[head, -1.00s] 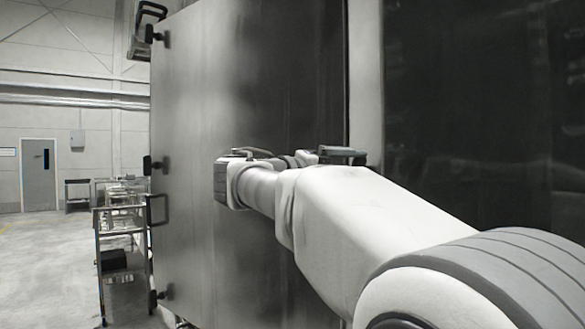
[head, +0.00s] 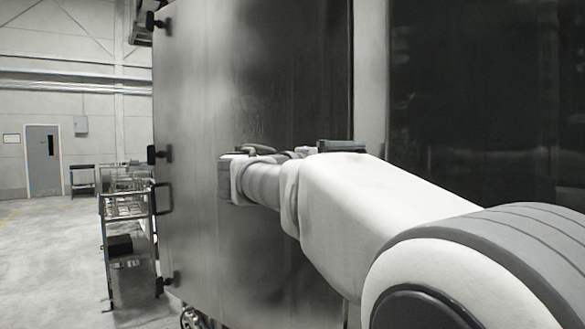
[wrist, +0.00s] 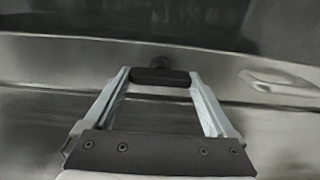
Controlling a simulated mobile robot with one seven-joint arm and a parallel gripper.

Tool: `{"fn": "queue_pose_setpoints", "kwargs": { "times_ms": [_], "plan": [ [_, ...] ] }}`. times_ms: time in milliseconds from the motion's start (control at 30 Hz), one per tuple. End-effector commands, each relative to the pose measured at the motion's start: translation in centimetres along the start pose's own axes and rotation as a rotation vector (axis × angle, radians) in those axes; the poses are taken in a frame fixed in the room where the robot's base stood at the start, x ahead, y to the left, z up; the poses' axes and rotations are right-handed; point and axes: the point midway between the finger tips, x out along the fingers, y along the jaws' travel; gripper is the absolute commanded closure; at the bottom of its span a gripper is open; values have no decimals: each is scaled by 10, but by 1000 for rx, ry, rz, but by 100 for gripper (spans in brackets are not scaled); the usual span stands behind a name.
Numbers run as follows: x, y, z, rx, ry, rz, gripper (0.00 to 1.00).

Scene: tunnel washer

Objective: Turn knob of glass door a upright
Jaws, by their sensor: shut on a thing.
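A dark knob (wrist: 160,77) shows in the wrist view, its bar lying across the picture between my two fingertips. My gripper (wrist: 160,80) is shut on this knob, with a light metal finger at each end of it. Behind the knob is a steel surface with a dark, glass-like band above it. In the head view my arm reaches toward the large steel and dark panels, and it hides the gripper and the held knob.
A silver handle (wrist: 281,83) is right of the knob. In the head view, a tall steel panel (head: 200,230) stands ahead, with black fittings (head: 158,154) on its left edge. A wheeled cart (head: 128,211) stands left of it. A dark panel (head: 460,90) is at right. Floor at far left is clear.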

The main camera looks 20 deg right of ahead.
Motion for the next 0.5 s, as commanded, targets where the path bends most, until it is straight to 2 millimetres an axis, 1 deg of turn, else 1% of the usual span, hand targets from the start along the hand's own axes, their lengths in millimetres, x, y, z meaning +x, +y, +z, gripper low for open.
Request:
{"fn": "queue_pose_setpoints", "kwargs": {
  "times_ms": [133, 167, 200, 400, 500],
  "plan": [
    [0, 0, 0, -3, 1, 2, 66],
    [0, 0, 0, -3, 1, 1, 5],
    [0, 0, 0, -3, 1, 1, 0],
    [0, 0, 0, -2, 0, 1, 0],
    [-3, 0, 0, -1, 1, 1, 0]
  ]
}}
